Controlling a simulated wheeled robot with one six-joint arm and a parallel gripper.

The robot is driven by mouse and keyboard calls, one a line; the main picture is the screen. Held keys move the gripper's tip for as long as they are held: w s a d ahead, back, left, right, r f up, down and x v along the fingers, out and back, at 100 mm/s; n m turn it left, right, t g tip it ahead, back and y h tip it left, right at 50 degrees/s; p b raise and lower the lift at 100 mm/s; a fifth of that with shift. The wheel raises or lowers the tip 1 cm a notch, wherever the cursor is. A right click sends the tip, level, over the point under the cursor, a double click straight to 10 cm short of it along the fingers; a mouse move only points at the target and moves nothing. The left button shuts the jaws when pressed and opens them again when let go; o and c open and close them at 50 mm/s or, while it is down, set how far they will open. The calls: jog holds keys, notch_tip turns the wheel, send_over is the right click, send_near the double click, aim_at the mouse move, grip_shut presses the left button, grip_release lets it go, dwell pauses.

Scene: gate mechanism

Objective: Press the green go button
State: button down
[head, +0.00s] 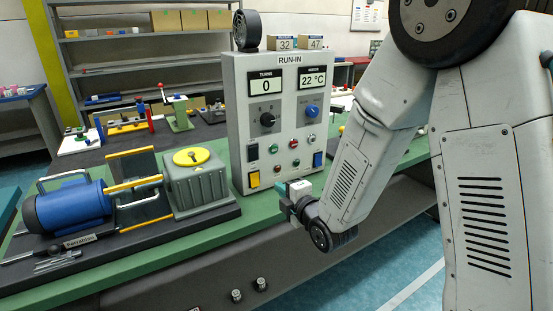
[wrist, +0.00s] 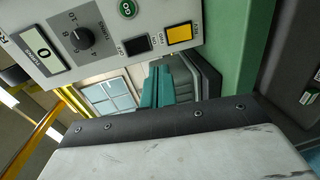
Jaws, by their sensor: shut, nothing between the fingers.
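The green go button (wrist: 127,8), marked GO, shows at the top edge of the wrist view, on the white RUN-IN panel (head: 238,112). In the head view the green button (head: 274,148) is small, below the black turns knob (head: 268,120). My gripper (head: 285,203) is in front of the panel's lower part, lower than the button and apart from it. In the wrist view its teal fingers (wrist: 161,87) are shut and empty, below the yellow switch (wrist: 180,34).
A yellow switch (head: 253,180) and a blue switch (head: 318,159) are on the panel near the button. A blue motor (head: 70,205) and grey gearbox (head: 196,184) stand left of it on the green bench (head: 215,238). The panel's front is open.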

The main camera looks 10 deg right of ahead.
jog(key=s+d+r+m+g+h, duration=0.55)
jog(key=s+d+m, duration=0.35)
jog(key=m, duration=0.2)
jog(key=s+d+r+m+g, duration=0.1)
jog(key=s+r+m+g, duration=0.1)
jog(key=s, duration=0.6)
jog(key=s+d+r+m+g, duration=0.2)
jog(key=s+m+g, duration=0.2)
jog(key=s, duration=0.5)
jog(key=s+d+r+m+g, duration=0.1)
jog(key=s+r+m+g, duration=0.1)
jog(key=s, duration=0.7)
jog(key=m+g, duration=0.1)
jog(key=m, duration=0.1)
jog(key=shift+s+d+r+m, duration=0.2)
jog(key=shift+d+r+m, duration=0.05)
jog(key=shift+m, duration=0.15)
